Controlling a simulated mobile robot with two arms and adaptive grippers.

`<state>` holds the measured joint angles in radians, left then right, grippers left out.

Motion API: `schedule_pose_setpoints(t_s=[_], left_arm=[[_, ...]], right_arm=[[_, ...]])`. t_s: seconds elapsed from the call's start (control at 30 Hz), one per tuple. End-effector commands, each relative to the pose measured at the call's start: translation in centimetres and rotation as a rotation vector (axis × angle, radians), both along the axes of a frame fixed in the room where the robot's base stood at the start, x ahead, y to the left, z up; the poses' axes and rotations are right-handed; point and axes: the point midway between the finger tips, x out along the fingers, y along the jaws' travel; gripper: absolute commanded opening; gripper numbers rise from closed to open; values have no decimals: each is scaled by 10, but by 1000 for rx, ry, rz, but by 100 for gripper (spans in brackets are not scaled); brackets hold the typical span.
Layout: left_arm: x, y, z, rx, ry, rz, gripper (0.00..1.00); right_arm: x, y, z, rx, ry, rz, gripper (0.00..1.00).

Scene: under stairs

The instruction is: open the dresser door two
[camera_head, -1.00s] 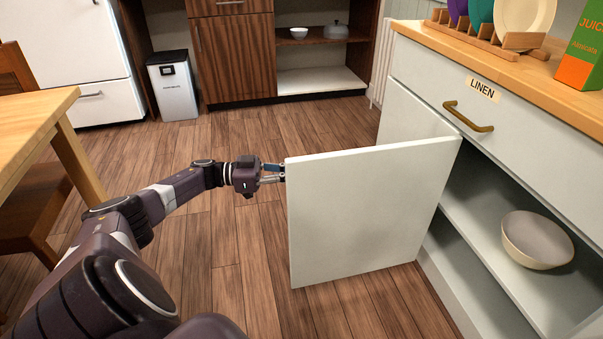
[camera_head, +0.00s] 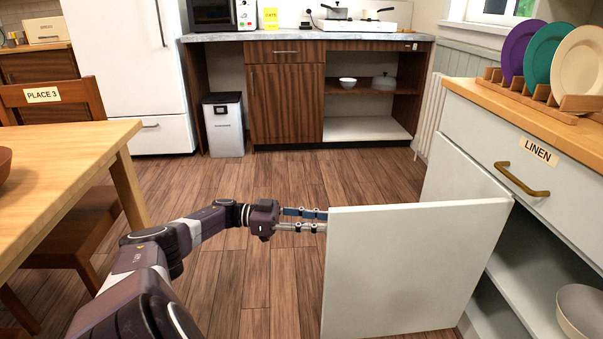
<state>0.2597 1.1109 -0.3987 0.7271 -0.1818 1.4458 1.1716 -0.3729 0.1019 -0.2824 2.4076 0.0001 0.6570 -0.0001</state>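The dresser stands at the right, with a white drawer front labelled LINEN (camera_head: 537,151) and a brass handle (camera_head: 521,180). Below the drawer, a white door (camera_head: 410,265) stands swung out wide from the dresser, roughly square to its front. Another door panel (camera_head: 455,182) lies flat against the dresser front beyond it. My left gripper (camera_head: 322,221) is at the free outer edge of the open door, near its top corner. Its fingers run up to that edge, and their tips are hidden there, so I cannot tell its grip. My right gripper is out of view.
A bowl (camera_head: 582,309) sits inside the open compartment. Plates stand in a wooden rack (camera_head: 535,97) on the dresser top. A table (camera_head: 75,150) and a chair (camera_head: 62,205) are at the left. The wood floor (camera_head: 290,175) beyond the door is clear.

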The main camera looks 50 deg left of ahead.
Motion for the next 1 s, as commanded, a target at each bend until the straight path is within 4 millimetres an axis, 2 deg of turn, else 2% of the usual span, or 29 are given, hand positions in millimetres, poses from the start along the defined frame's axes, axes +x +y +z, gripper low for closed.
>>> schedule_pose_setpoints(t_s=[0.1, 0.3, 1.0], left_arm=[[-18, 20, 0, 1, 1, 6, 27], [-35, 36, 0, 1, -1, 3, 27], [-41, 41, 0, 0, 0, 1, 27]], right_arm=[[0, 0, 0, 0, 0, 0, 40], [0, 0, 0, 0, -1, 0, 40], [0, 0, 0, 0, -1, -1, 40]])
